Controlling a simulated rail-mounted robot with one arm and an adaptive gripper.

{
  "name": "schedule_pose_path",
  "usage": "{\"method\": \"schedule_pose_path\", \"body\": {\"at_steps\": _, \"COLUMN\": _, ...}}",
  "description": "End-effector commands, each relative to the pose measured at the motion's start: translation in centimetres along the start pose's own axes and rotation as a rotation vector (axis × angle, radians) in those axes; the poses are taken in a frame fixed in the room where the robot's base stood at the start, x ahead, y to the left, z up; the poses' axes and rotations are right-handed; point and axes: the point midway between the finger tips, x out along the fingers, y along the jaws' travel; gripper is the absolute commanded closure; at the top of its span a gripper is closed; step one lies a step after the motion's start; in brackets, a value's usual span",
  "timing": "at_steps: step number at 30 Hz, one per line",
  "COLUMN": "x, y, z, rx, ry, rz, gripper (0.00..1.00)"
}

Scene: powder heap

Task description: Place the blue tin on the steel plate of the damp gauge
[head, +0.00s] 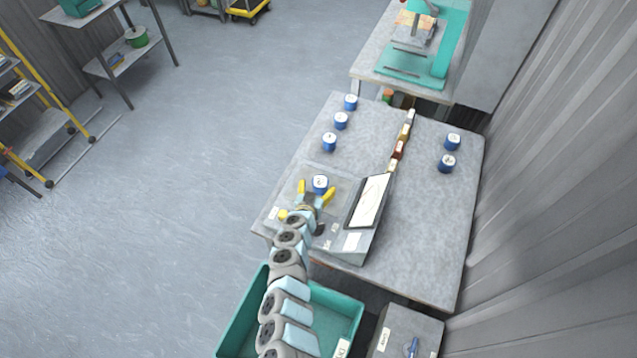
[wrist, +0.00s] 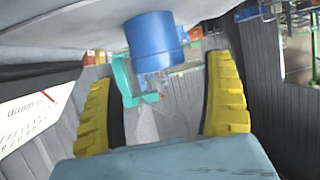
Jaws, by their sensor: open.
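A blue tin (head: 320,182) with a white top stands on the steel plate (head: 340,181) of the damp gauge (head: 336,238), left of its tilted screen (head: 369,199). My gripper (head: 316,188) is open, with its yellow fingers on either side of the tin. In the wrist view, which looks upside down, the blue tin (wrist: 153,42) shows at the fingertips with a gap to each finger of the gripper (wrist: 162,72). The tin's base meets the surface and nothing grips it. The gauge screen (wrist: 32,108) shows at the left there.
Other blue tins stand on the table: three at the back left (head: 341,120) and two at the right (head: 447,163). Small coloured jars (head: 398,149) line the middle behind the screen. A teal bin (head: 338,310) is below the front edge.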

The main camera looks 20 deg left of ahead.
Motion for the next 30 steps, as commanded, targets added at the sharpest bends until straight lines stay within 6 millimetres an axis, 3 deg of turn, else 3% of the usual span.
{"method": "schedule_pose_path", "body": {"at_steps": 30, "x": -6.7, "y": 0.0, "z": -0.2, "rx": 0.003, "ry": 0.003, "rz": 0.001, "gripper": 0.16}}
